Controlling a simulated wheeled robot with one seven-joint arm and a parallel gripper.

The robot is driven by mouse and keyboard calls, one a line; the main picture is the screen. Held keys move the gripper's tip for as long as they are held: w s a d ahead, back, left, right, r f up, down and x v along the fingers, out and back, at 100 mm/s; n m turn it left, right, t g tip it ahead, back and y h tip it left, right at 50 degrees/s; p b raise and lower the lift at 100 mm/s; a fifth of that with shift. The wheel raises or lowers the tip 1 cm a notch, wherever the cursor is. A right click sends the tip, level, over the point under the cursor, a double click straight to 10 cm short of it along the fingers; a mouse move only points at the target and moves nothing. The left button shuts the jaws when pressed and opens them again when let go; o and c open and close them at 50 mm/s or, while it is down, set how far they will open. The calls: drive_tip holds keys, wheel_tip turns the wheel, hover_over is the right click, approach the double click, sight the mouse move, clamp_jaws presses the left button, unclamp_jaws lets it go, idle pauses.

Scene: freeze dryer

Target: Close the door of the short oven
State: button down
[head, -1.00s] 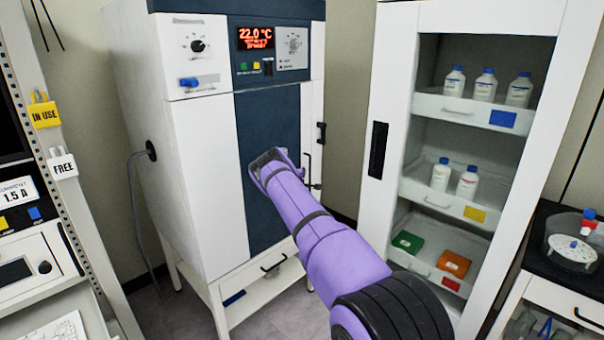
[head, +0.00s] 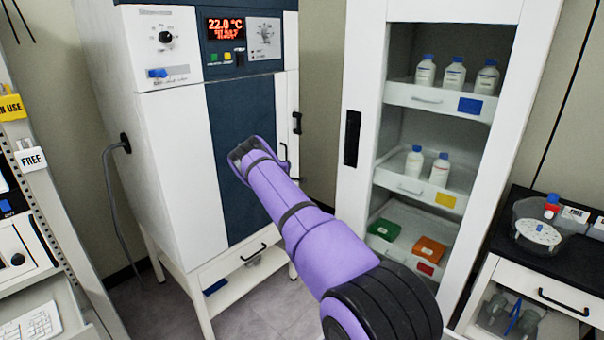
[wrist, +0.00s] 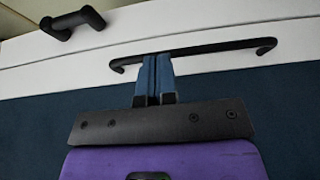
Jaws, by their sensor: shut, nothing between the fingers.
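The oven (head: 160,170) is a tall-fronted white cabinet on legs, with a dark blue door stripe and a red 22.0 °C display. Its door (head: 225,160) looks flush or nearly flush with the body; I cannot tell whether a small gap is left. A black bar handle (wrist: 195,52) runs along the door's white edge strip in the wrist view. My gripper (wrist: 153,60) is shut and empty, its blue fingertips overlapping the handle in the picture; contact is unclear. In the head view my purple arm covers part of the door and hides the fingertips.
A black latch (head: 297,122) sits on the oven's right side. An open-shelved white cabinet (head: 360,70) with bottles stands to the right. A black-topped bench (head: 575,265) is at far right. Grey floor (head: 268,305) shows between.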

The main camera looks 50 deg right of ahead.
drive_tip(key=s, duration=0.8)
drive_tip(key=shift+s+a, duration=0.1)
drive_tip(key=s+a+r+m+g, duration=0.3)
drive_tip(key=a+r, duration=0.1)
drive_tip(key=r, duration=0.5)
drive_tip(key=s+a+r+m+g, duration=0.2)
drive_tip(key=a+r+m, duration=0.15)
drive_tip(key=r, duration=0.55)
drive_tip(key=s+a+r+m+g, duration=0.3)
drive_tip(key=a+r, duration=0.1)
drive_tip(key=r, duration=0.4)
drive_tip(key=s+a+r+y, duration=0.2)
drive_tip(key=s+a+r, duration=0.2)
drive_tip(key=a, duration=0.2)
drive_tip(key=s+a+r+t+y, duration=0.1)
drive_tip(key=s+a+r+y, duration=0.25)
drive_tip(key=a, duration=0.35)
drive_tip(key=s+a+r+y, duration=0.1)
drive_tip(key=s+a+r, duration=0.2)
drive_tip(key=s+a, duration=0.25)
drive_tip(key=s+a+r+n+t+y, duration=0.1)
drive_tip(key=s+a+y, duration=0.4)
drive_tip(key=s+a, duration=0.6)
drive_tip(key=s+a+n+t+y, duration=0.3)
drive_tip(key=s+a, duration=0.9)
drive_tip(key=a, duration=0.5)
drive_tip(key=shift+r+y, duration=0.35)
drive_tip(key=shift+y, duration=0.5)
